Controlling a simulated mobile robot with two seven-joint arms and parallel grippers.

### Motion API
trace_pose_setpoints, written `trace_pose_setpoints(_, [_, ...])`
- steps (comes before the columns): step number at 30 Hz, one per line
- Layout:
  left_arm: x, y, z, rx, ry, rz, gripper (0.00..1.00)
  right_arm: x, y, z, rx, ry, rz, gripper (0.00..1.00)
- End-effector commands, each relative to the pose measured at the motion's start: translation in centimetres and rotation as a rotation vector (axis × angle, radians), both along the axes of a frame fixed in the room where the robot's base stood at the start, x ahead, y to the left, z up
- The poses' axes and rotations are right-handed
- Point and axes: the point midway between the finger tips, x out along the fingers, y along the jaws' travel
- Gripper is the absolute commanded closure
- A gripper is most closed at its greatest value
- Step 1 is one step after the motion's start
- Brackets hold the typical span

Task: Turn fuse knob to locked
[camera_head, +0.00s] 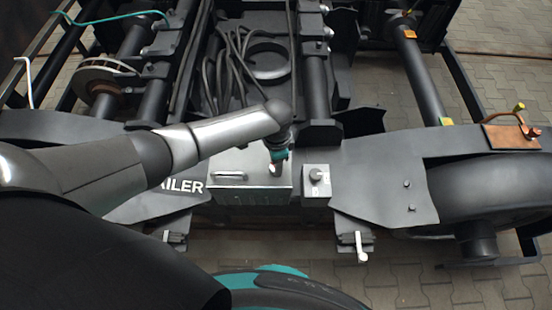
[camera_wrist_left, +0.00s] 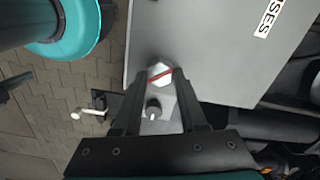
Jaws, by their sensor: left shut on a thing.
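The fuse knob (camera_wrist_left: 160,74) is a pale, faceted knob with a red line across it, on the grey fuse box (camera_wrist_left: 200,30). In the left wrist view the red line slants from lower left to upper right. My left gripper (camera_wrist_left: 160,72) has its two dark fingers on either side of the knob and is shut on it. In the head view the gripper (camera_head: 278,162) points down at the right part of the fuse box (camera_head: 235,186), and the knob is mostly hidden there. Lock markings cannot be made out. My right gripper is not in view.
A bar handle (camera_head: 229,175) lies on the box to the left of my gripper. A small plate with a dark round knob (camera_head: 316,176) stands just right of the box. Cables (camera_head: 225,70) lie behind it. A white lever (camera_head: 360,246) hangs at the front right.

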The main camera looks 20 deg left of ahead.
Motion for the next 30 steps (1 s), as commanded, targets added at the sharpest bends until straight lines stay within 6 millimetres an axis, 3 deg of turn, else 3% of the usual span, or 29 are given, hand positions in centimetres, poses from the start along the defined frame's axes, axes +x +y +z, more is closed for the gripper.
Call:
trace_pose_setpoints(15, [-0.2, -0.1, 0.0, 0.000, 0.000, -0.462, 1.00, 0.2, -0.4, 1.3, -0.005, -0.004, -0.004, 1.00])
trace_pose_setpoints(30, [-0.3, -0.1, 0.0, -0.001, 0.000, -0.682, 1.00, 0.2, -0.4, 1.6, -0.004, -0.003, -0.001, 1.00])
